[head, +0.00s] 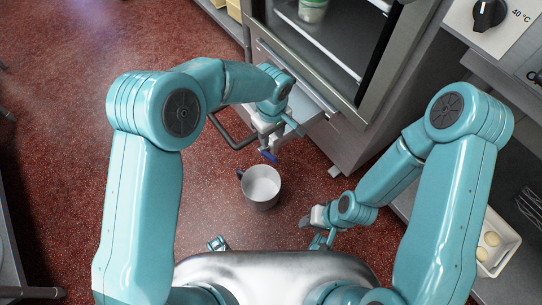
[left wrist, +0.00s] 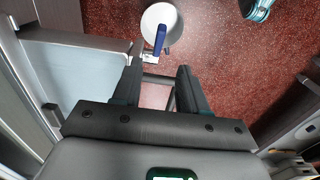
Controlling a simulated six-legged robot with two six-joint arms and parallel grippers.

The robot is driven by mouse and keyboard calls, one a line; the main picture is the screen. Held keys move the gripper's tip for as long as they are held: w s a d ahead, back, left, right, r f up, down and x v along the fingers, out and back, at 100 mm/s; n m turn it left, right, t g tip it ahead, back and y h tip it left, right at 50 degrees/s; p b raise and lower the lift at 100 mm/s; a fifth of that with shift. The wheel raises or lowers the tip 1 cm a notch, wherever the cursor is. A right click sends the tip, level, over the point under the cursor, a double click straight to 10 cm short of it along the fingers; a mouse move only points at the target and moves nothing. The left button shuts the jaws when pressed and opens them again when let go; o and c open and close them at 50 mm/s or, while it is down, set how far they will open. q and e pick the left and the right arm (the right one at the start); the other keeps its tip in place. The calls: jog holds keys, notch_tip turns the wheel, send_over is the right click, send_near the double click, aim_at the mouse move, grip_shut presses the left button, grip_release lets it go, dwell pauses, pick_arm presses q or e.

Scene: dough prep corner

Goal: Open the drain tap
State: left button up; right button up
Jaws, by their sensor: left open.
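The drain tap shows as a blue lever (head: 269,157) below the steel cabinet's front; it also shows in the left wrist view (left wrist: 160,40), pointing away from my fingers. A round container (head: 261,188) with a white inside stands on the floor under it, and the lever overlaps it in the left wrist view (left wrist: 162,20). My left gripper (left wrist: 160,86) is open and empty, with the lever just beyond its fingertips, apart from them. In the head view my left wrist partly hides the tap's body. My right gripper (head: 321,239) is low at the right, away from the tap; its opening is unclear.
The steel cabinet (head: 350,145) with an open, shelved inside stands behind the tap. A grey bent bar (head: 232,143) is left of the tap. A white tray (head: 498,262) with pale round pieces is at the right.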

aim_at(272, 157)
pick_arm(q)
notch_tip(272, 157, down, 15)
jog(key=b, duration=0.3)
jog(key=shift+s, duration=0.1)
jog(key=shift+r, duration=0.1)
grip_shut()
